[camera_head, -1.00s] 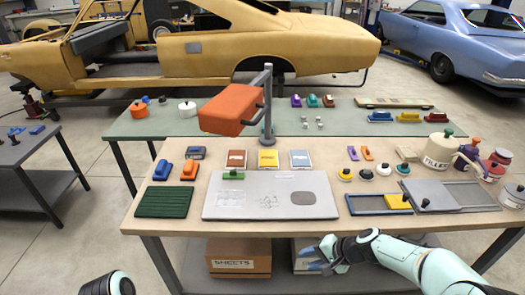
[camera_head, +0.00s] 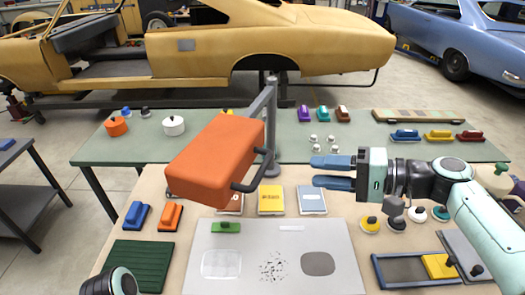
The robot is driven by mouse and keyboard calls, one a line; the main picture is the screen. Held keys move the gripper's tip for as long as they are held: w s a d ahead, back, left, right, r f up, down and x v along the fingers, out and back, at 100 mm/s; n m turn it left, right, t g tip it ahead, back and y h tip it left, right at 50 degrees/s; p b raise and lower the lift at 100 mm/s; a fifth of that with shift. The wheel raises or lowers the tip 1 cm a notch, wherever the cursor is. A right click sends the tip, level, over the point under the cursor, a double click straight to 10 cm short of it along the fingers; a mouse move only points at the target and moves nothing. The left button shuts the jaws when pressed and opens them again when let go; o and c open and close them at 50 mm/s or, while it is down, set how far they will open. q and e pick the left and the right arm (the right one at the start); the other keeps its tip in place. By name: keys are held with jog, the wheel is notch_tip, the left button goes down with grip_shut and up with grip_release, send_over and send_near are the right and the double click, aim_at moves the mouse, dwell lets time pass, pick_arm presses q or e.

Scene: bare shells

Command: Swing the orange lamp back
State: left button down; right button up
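The orange lamp (camera_head: 213,160) is a box-shaped head on a grey arm and upright post (camera_head: 271,135). It hangs over the left part of the beige table, its near end toward me and to the left. A dark bar handle (camera_head: 250,172) sticks out from its right side. My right gripper (camera_head: 333,172) is open and empty, its two blue fingers apart and pointing left. In the picture it is right of the handle and post, with a clear gap. My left gripper is not in view; only a piece of my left arm shows at the bottom left.
A pale panel (camera_head: 210,276) with a green block lies in front of the lamp. Flat boxes, including a yellow one (camera_head: 271,200), lie below the gripper in the picture. Round knobs and a blue-framed tray (camera_head: 405,268) are at the right. A green table (camera_head: 290,120) stands behind.

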aim_at(262, 167)
jog(key=x, duration=0.4)
jog(key=p+x, duration=0.1)
jog(key=x, duration=0.8)
jog(key=shift+s+a, duration=0.15)
jog(key=shift+s, duration=0.2)
grip_shut()
